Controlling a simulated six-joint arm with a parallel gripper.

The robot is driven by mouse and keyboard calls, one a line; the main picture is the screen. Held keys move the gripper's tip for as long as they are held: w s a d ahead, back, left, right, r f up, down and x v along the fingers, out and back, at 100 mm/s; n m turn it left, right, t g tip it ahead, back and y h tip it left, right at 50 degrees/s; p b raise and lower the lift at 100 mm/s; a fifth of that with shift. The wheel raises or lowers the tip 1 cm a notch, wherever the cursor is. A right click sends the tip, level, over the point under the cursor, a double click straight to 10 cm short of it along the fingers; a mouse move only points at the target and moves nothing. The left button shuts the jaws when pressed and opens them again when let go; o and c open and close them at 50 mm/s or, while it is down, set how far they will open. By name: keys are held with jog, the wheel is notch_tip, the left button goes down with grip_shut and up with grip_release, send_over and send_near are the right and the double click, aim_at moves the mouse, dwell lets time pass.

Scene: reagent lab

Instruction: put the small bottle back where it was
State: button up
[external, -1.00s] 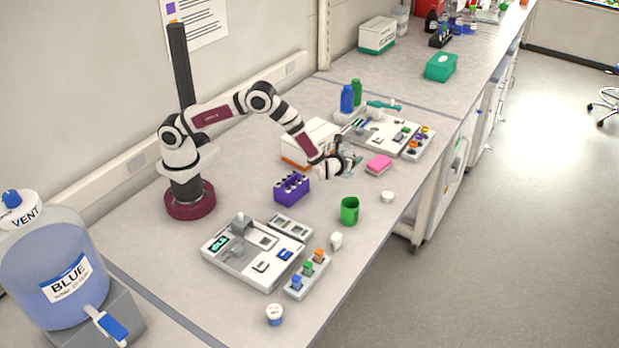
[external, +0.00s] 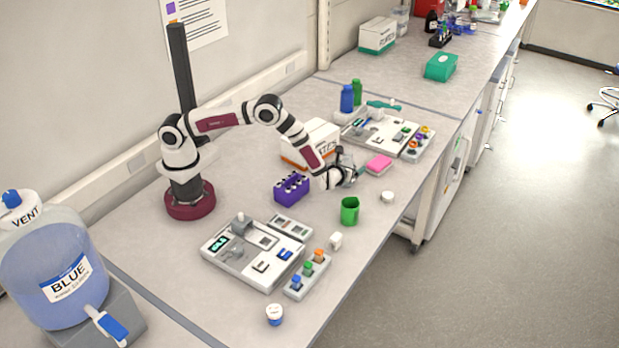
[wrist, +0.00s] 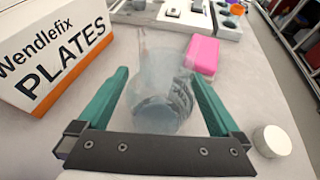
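My gripper (external: 350,174) is low over the bench beside the plates box. In the wrist view, its two green fingers (wrist: 157,80) are wide apart, one on each side of a clear glass vessel (wrist: 160,95). A gap shows between the left finger and the glass; contact on the right is hard to tell. The vessel's clear walls make its outline faint. A small bottle (external: 275,314) with a white top and blue band stands alone at the front of the bench, far from my gripper. Which bottle the task means is not clear from the frames.
The plates box (external: 318,138) is left of the gripper, also in the wrist view (wrist: 50,45). A pink block (external: 379,163) and white round lid (external: 387,197) lie to the right. A purple rack (external: 291,188), green cup (external: 349,211) and instrument (external: 235,262) stand nearer the front.

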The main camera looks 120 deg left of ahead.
jog(key=shift+d+r, duration=0.15)
jog(key=shift+r, duration=0.05)
jog(key=v, duration=1.2)
jog(key=s+d+r+n+g+h, duration=0.1)
jog(key=s+d+r+n+h, duration=0.3)
jog(key=s+d+r+n, duration=0.55)
jog(key=s+d+r+t+h, duration=0.1)
jog(key=s+d+r+h, duration=0.1)
jog(key=s+d, duration=0.6)
jog(key=s+d+r+n+t+h, duration=0.1)
jog(key=s+d+r+h, duration=0.1)
jog(key=s+d+h, duration=0.3)
jog(key=s+d, duration=0.3)
jog(key=s, duration=0.1)
jog(key=shift+d+r+t, duration=0.2)
jog(key=shift+r+t, duration=0.05)
jog(key=shift+t, duration=0.05)
